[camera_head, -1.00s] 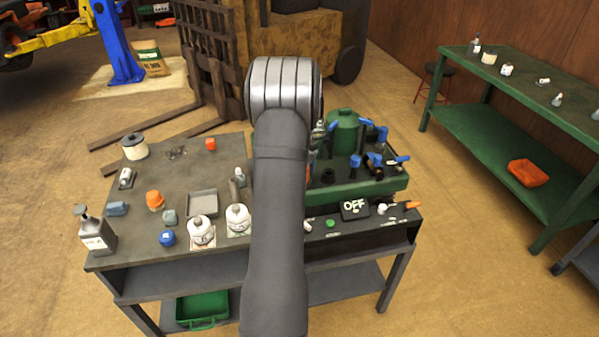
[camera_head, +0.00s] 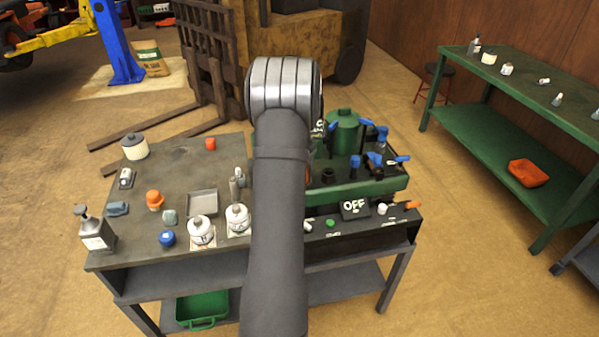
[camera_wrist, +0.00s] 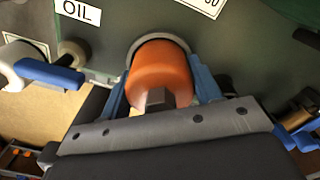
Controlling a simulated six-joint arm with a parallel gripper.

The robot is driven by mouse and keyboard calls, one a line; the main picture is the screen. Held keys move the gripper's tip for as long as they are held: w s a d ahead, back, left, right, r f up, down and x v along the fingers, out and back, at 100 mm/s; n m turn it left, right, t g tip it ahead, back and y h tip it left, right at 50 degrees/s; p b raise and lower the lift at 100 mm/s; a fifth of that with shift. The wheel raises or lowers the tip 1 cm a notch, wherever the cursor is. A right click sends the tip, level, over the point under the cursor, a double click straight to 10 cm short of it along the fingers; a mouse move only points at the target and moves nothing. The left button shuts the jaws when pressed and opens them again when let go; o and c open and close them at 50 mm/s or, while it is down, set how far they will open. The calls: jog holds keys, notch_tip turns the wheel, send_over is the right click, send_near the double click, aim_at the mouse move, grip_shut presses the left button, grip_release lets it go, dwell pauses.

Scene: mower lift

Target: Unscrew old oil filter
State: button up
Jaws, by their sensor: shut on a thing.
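The old oil filter (camera_wrist: 160,66) is an orange canister with a grey hexagonal end, shown in the wrist view. It sits against a round grey seat (camera_wrist: 143,42) on the dark green panel (camera_wrist: 113,38), below a white "OIL" label (camera_wrist: 78,11). My gripper (camera_wrist: 163,88) has its blue fingers on both sides of the filter and is shut on it. Whether the filter is still threaded on the seat cannot be told. In the head view my arm hides the gripper and nearly all of the filter.
A blue-handled valve (camera_wrist: 50,76) is left of the filter in the wrist view, and another blue part (camera_wrist: 300,132) is at right. A green tank (camera_head: 343,131) stands right of my arm.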

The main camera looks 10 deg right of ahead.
jog(key=n, duration=0.5)
jog(key=shift+n, duration=0.3)
jog(key=shift+n, duration=0.4)
jog(key=n, duration=0.5)
jog(key=n, duration=0.6)
jog(key=shift+n, duration=0.3)
jog(key=n, duration=0.6)
